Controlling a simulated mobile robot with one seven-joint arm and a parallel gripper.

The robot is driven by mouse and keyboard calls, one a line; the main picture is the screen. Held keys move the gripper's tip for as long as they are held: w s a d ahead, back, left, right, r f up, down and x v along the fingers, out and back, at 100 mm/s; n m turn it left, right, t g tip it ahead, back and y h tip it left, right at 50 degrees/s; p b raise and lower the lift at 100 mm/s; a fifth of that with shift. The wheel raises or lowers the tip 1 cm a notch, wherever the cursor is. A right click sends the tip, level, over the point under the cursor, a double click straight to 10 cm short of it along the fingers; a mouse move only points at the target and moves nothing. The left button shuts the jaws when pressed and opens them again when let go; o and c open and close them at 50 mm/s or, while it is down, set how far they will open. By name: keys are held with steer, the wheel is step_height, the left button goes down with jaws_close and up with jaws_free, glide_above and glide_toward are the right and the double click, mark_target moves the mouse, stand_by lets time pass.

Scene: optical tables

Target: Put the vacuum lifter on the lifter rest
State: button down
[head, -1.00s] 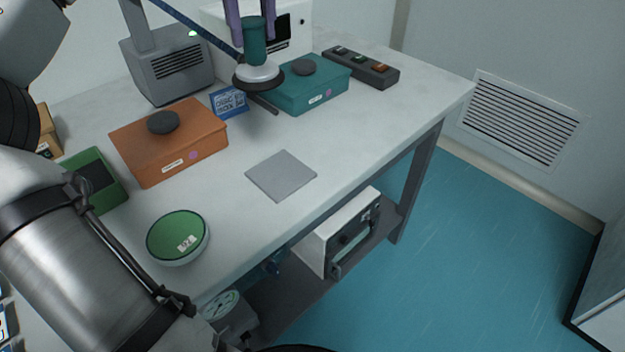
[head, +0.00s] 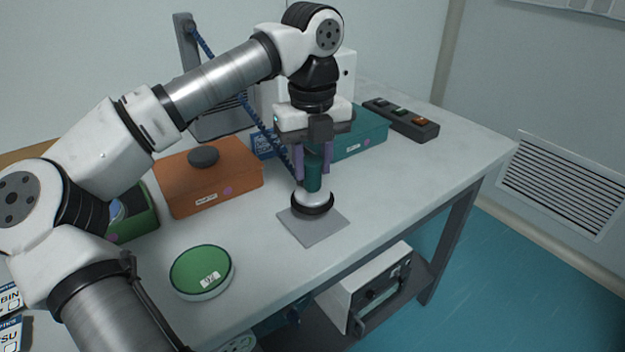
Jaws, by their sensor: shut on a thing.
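The vacuum lifter has a teal handle (head: 313,174) and a silver, dark-rimmed round base (head: 313,201). My gripper (head: 313,164) is shut on the handle from above, with a purple finger on each side. The lifter is upright. Its base is over the back half of a flat grey square plate (head: 316,232), which looks like the lifter rest. The base covers part of the plate; whether it touches or hangs just above cannot be told. A blue coiled hose (head: 262,118) runs from the lifter up to the back left.
An orange box (head: 212,185) and a teal box (head: 362,135) stand behind. A round green-topped dish (head: 201,270) is at front left, with a green box (head: 138,215) further left. A dark switch strip (head: 402,119) lies at back right. The table right of the plate is clear.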

mark_target(312, 181)
steer(key=shift+f, duration=2.05)
steer(key=shift+f, duration=0.2)
steer(key=c, duration=1)
jaws_free()
steer(key=shift+r, duration=0.15)
step_height(312, 181, up, 12)
steer(key=shift+r, duration=0.1)
